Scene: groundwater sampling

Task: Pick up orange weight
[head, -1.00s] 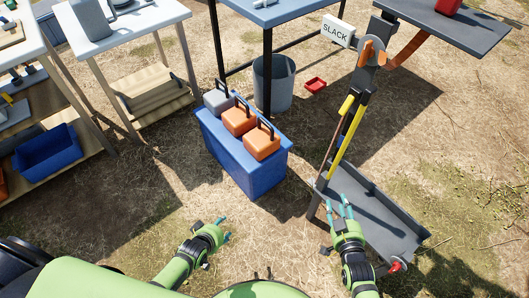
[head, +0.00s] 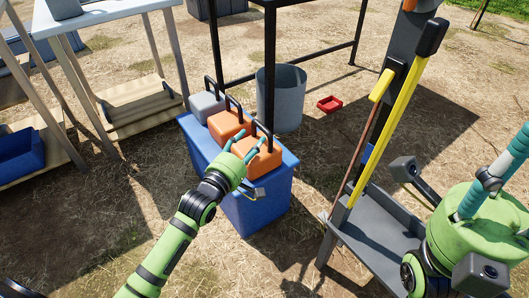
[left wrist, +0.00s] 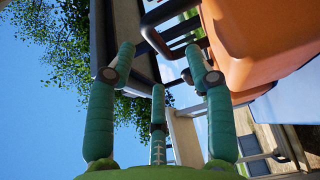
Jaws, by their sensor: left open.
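Two orange weights with black handles stand on the blue box (head: 250,212): a nearer one (head: 265,162) and a middle one (head: 226,122). A grey weight (head: 205,104) stands behind them. My left gripper (head: 246,147) is open, its teal fingers over the near left side of the nearer orange weight, partly covering it. In the left wrist view an orange weight (left wrist: 255,40) fills the upper right, with its dark handle (left wrist: 165,12) just beyond the spread fingers (left wrist: 158,65). Nothing is between the fingers. My right gripper (head: 493,172) is close at the right edge, its fingertips partly cut off.
A grey bucket (head: 280,100) and a small red tray (head: 330,104) lie behind the box. A grey stand with a yellow lever (head: 398,115) and a low tray (head: 372,240) stands right of the box. Shelving tables are at left. Dry ground in front is clear.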

